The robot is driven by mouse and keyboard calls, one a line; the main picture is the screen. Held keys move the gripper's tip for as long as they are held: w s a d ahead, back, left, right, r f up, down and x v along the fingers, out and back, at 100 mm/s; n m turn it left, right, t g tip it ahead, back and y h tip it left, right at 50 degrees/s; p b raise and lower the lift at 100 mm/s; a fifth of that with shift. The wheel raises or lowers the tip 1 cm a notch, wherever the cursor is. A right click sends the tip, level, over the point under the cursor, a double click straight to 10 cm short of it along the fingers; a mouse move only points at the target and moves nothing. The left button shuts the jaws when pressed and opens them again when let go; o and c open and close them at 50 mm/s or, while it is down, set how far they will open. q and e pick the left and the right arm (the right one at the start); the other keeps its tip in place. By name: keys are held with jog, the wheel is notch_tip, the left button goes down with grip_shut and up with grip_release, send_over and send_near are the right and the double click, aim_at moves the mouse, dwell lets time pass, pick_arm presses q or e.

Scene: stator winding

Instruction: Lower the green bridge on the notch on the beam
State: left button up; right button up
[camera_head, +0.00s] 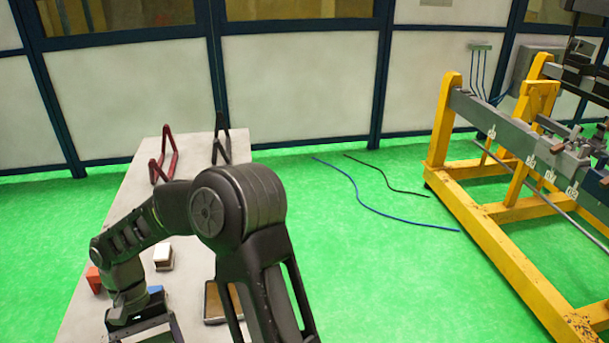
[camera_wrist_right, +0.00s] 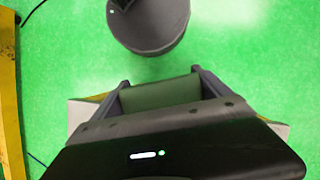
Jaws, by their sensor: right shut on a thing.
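In the right wrist view my right gripper (camera_wrist_right: 160,92) is shut on the green bridge; the bridge's dull olive-green bar (camera_wrist_right: 158,94) spans between the fingers above green floor. The rest of the bridge is mostly hidden by the gripper body. In the head view the grey beam (camera_head: 508,127) runs along the yellow stand at the right, well apart from the arm. White number labels mark its side; its notches are too small to make out. One of my dark arms bends over the table at the lower left, and its fingers are out of frame.
A pale table (camera_head: 118,222) holds a red bridge (camera_head: 163,158), a black bridge (camera_head: 221,140), small blocks and a brown tray (camera_head: 213,302). The yellow stand (camera_head: 480,225) fills the right. Blue and black cables (camera_head: 365,200) lie on otherwise clear green floor.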

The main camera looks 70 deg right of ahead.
pick_arm(q)
jog(key=shift+s, duration=0.55)
pick_arm(e)
jog(key=w+a+f+n+h, duration=0.1)
jog(key=w+a+f+n, duration=0.2)
jog(key=f, duration=0.2)
jog(key=w+a+f+n+g+h, duration=0.1)
jog(key=w+a+f+n, duration=0.2)
jog(key=f+n, duration=0.1)
jog(key=shift+w+f+h, duration=0.4)
jog(key=shift+f, duration=0.05)
